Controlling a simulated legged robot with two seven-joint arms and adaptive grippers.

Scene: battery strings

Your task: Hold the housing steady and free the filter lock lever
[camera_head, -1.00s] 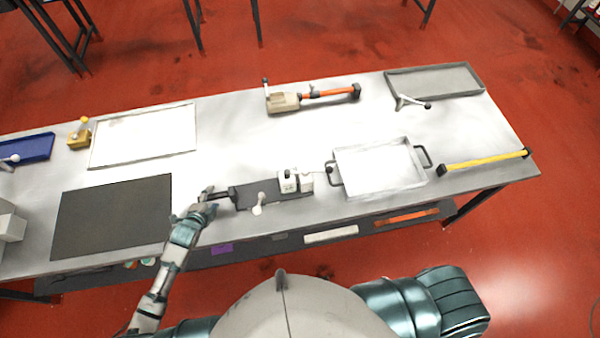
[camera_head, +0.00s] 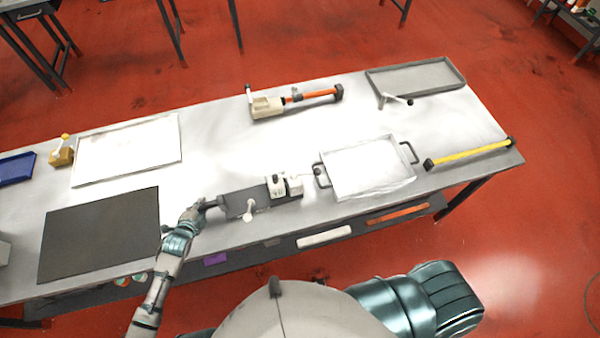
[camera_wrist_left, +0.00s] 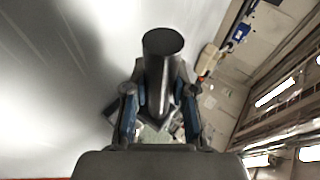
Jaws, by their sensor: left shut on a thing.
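The housing (camera_head: 235,207) is a dark grey block lying near the bench's front edge, with a white part (camera_head: 286,186) at its right end. A white lever with a round knob (camera_head: 249,214) sticks out of its front side; I take it for the filter lock lever. My left gripper (camera_head: 198,209) is shut on the dark handle at the housing's left end. In the left wrist view, a dark cylinder (camera_wrist_left: 161,70) sits between the blue-sided fingers (camera_wrist_left: 158,110). My right gripper is not in view.
A silver tray (camera_head: 333,188) with handles stands right of the housing. A dark mat (camera_head: 100,235) lies to the left. A beige tool with an orange shaft (camera_head: 311,97) lies behind, and a yellow bar (camera_head: 468,153) at the right. Bare bench shows behind the housing.

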